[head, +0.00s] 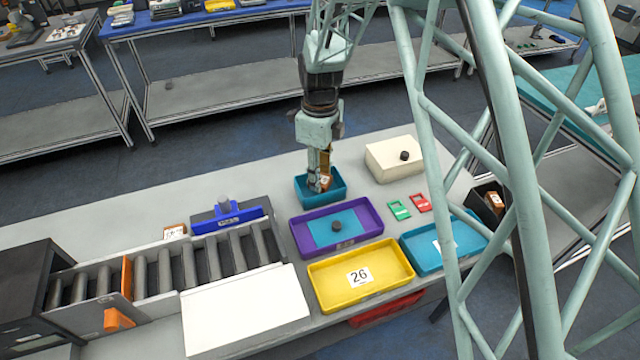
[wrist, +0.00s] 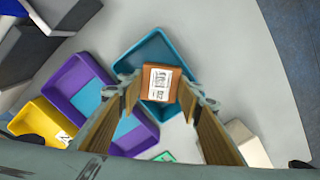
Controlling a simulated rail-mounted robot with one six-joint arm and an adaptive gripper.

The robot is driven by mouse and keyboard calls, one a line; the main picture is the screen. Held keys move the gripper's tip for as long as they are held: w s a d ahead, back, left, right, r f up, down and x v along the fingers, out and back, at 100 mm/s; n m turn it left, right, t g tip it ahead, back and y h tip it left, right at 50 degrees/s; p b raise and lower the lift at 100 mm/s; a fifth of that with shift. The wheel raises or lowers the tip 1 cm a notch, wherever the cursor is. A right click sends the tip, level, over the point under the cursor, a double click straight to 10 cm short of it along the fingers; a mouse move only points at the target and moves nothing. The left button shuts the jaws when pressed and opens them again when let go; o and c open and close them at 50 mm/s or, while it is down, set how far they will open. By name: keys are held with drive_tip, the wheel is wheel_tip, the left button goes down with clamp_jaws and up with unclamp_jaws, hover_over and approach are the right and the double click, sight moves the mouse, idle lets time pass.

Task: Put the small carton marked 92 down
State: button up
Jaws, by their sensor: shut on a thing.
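My gripper (head: 320,182) points down over the small teal tray (head: 335,194) at the back of the bench. It is shut on a small brown carton (head: 326,181) with a white label. In the wrist view the carton (wrist: 159,83) sits between the two fingertips, its label facing the camera, with the teal tray (wrist: 131,65) around and below it. The print on the label is too small to read for sure. I cannot tell whether the carton touches the tray floor.
A purple tray (head: 297,235), a yellow tray (head: 325,296) marked 26 and a larger teal tray (head: 425,262) stand in front. A cream box (head: 385,158) is right of the small tray. A roller conveyor (head: 190,264) is at left. Green (head: 399,210) and red (head: 420,203) items lie at right.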

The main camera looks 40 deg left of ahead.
drive_tip(key=shift+f, duration=1.7)
drive_tip(key=shift+f+b, duration=0.15)
drive_tip(key=shift+b, duration=0.15)
drive_tip(key=o, duration=0.6)
drive_tip(key=shift+o, duration=0.2)
drive_tip(key=shift+r+p, duration=0.9)
drive_tip(key=shift+r, duration=5.25)
